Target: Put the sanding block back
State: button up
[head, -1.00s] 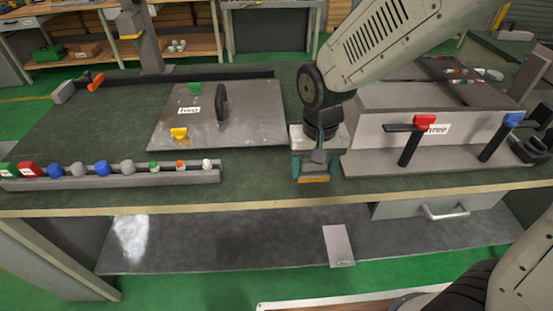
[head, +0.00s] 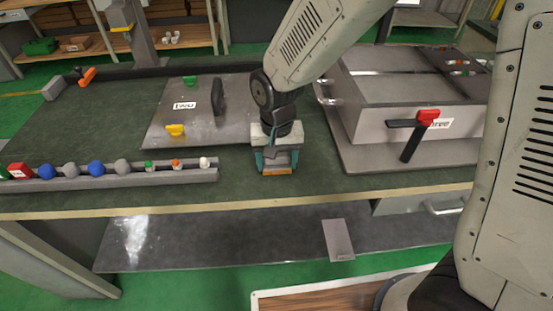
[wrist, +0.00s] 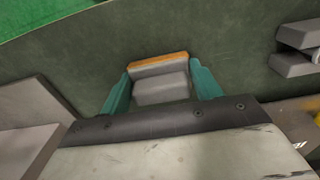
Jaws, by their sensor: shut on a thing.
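The sanding block (head: 277,171), grey with an orange edge, is between the teal fingers of my gripper (head: 277,160) near the front of the green workbench top (head: 235,178). In the wrist view the block (wrist: 160,86) has its grey body between both fingers of my gripper (wrist: 160,92), with its orange strip on the far side. My gripper is shut on it. I cannot tell whether the block touches the bench. No resting place for the block can be made out.
A grey rail with coloured knobs (head: 120,178) lies front left. A metal plate (head: 205,135) with a black handle lies behind left. A lower shelf (head: 250,240) holds a grey plate (head: 338,240).

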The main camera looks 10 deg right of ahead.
jog(key=shift+f, duration=0.15)
jog(key=o, duration=1)
jog(key=shift+o, duration=0.2)
notch_tip(320, 180, up, 12)
jog(key=shift+r, duration=0.25)
jog(key=s+d+r, duration=0.4)
jog(key=d, duration=0.3)
jog(key=s+d+r, duration=0.3)
jog(key=s+d, duration=0.2)
jog(key=d, duration=0.2)
jog(key=s+d+r+t, duration=0.1)
jog(key=s+d, duration=0.5)
jog(key=s, duration=0.4)
jog(key=shift+s+d, duration=0.25)
jog(key=shift+d, duration=0.1)
